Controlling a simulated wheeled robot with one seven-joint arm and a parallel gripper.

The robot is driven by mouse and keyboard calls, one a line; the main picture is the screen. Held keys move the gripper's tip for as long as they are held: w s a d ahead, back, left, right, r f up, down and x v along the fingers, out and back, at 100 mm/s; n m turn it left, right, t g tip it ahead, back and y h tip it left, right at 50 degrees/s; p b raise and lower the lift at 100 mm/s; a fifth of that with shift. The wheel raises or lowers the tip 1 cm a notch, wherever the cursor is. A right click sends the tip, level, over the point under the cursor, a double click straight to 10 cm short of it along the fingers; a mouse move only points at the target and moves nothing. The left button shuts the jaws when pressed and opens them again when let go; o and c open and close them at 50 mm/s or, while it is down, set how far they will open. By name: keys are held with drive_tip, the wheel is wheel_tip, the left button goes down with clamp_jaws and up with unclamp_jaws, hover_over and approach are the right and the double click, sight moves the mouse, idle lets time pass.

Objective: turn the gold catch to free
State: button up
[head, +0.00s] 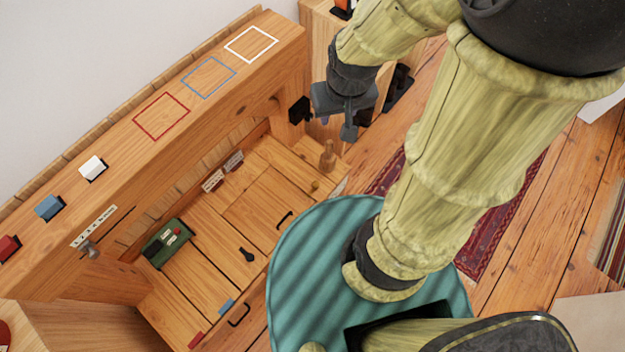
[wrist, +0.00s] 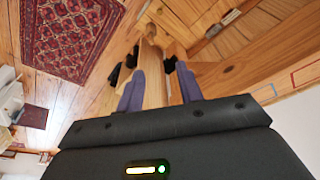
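A small gold-coloured piece (head: 315,185), which looks like the gold catch, sits on the wooden bench front near its right end in the head view. It is too small to tell which way it is turned. My gripper (head: 345,112) is above and behind it, near the right end of the wooden ledge, and does not touch it. In the wrist view my gripper (wrist: 160,85) has its two purple fingers apart, with nothing held between them. I cannot make out the catch in the wrist view.
A wooden peg-like piece (head: 328,156) stands beside the catch. The wooden ledge (head: 120,160) runs behind. A red rug (wrist: 70,40) lies on the floor.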

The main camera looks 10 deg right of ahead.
sight(317, 184)
drive_tip(key=shift+s, duration=0.1)
drive_tip(key=o, duration=0.3)
drive_tip(key=shift+o, duration=0.2)
drive_tip(key=w+d+f+n+y+b, duration=0.1)
drive_tip(key=w+f+n+b, duration=0.3)
drive_tip(key=f+b, duration=0.6)
drive_tip(key=w+d+f+n+g+y+b, duration=0.1)
drive_tip(key=w+d+f+n+b, duration=0.3)
drive_tip(key=f+b, duration=0.6)
drive_tip(key=w+d+f+n+y+b, duration=0.2)
drive_tip(key=w+f+n+b, duration=0.3)
drive_tip(key=f, duration=2.3)
drive_tip(key=n+b, duration=0.3)
drive_tip(key=b, duration=0.2)
drive_tip(key=shift+w+d+f+g+y, duration=0.2)
drive_tip(key=shift+f+g+y, duration=0.1)
drive_tip(key=shift+f+g, duration=0.1)
drive_tip(key=shift+f, duration=0.1)
drive_tip(key=b+x, duration=0.7)
drive_tip(key=x, duration=1)
drive_tip(key=shift+s+f, duration=0.15)
drive_tip(key=shift+f, duration=0.05)
